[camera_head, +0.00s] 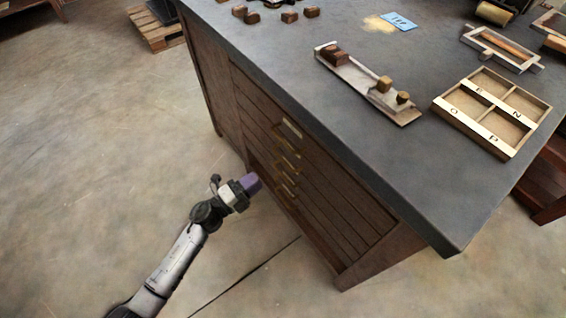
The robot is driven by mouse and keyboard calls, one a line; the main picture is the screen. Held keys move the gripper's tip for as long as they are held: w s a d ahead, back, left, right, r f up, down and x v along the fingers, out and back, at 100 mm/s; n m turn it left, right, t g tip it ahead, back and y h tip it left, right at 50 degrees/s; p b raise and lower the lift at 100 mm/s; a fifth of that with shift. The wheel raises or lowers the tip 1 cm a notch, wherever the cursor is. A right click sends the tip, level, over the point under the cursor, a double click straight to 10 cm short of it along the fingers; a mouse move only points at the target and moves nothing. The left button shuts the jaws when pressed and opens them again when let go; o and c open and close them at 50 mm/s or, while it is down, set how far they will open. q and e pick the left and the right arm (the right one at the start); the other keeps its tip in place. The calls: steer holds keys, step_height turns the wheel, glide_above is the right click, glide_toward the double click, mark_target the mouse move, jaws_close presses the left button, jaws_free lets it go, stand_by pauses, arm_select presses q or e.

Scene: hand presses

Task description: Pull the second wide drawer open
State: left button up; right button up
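A dark wooden cabinet (213,85) under a grey worktop holds a stack of wide, shallow drawers (325,198), one above another. The drawer fronts look flush with the cabinet. Small pale and brass-coloured pulls run down the middle of the stack; the top one (291,127) is pale. The pull just below it (287,149) appears to belong to the second wide drawer. My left gripper (252,183), with purple fingertips, is in front of the lower drawers, left of and below these pulls. I see no contact with a pull. Its finger opening cannot be made out. My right gripper is out of view.
The grey worktop (400,185) has a sharp overhanging front edge and corner. On it lie a composing tray with wooden blocks (367,83), a lettered compartment box (492,112) and a blue card (398,21). Open concrete floor lies before the drawers. A pallet (157,30) stands behind.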

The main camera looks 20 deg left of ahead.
mark_target(283, 160)
arm_select(q)
steer(key=shift+b+x, duration=1.4)
steer(key=shift+x, duration=4.25)
steer(key=shift+c, duration=0.2)
jaws_close()
